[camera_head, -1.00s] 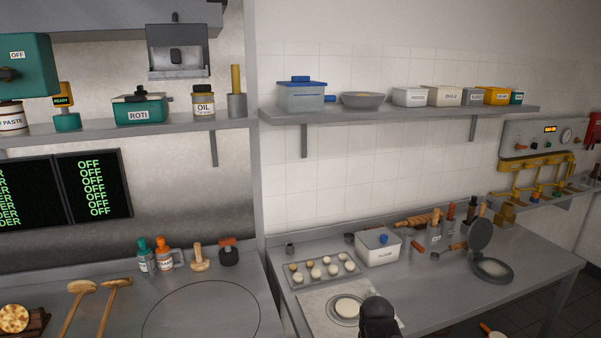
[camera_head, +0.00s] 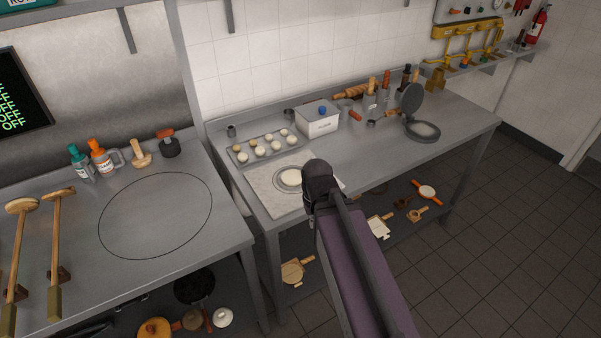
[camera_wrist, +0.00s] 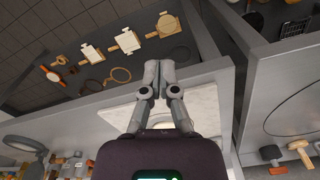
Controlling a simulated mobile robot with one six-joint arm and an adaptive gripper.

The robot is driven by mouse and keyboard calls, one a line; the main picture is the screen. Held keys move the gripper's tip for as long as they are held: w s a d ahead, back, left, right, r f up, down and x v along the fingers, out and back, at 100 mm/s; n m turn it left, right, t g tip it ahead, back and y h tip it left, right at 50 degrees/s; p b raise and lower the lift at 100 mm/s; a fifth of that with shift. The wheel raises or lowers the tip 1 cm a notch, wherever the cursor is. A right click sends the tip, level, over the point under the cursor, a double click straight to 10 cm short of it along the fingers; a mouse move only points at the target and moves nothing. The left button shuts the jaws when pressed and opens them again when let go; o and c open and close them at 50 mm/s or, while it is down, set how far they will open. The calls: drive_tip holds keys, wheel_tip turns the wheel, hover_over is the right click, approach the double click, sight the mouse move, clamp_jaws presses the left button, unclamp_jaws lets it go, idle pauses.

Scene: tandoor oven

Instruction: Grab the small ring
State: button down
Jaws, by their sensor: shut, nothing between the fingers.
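My gripper (camera_wrist: 160,78) is in the wrist view, its fingers together and empty, above the edge of the steel counter and the pale board (camera_wrist: 118,116). A thin brown ring (camera_wrist: 121,74) lies on the lower shelf, left of the fingers. Small round metal pieces (camera_head: 231,131) and (camera_head: 289,115) stand on the counter in the head view. I cannot tell which of these is the small ring. In the head view my arm hides part of the shelf, and the fingers do not show.
The counter holds a tray of dough balls (camera_head: 240,153), a flour box (camera_head: 319,122), a round press (camera_head: 422,128) and a dough disc (camera_head: 290,177) on the board. Wooden tools, such as a round-headed one (camera_head: 293,271), lie on the lower shelf. The right floor (camera_head: 500,240) is clear.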

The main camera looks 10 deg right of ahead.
idle(0.4)
drive_tip(key=c, duration=0.6)
unclamp_jaws()
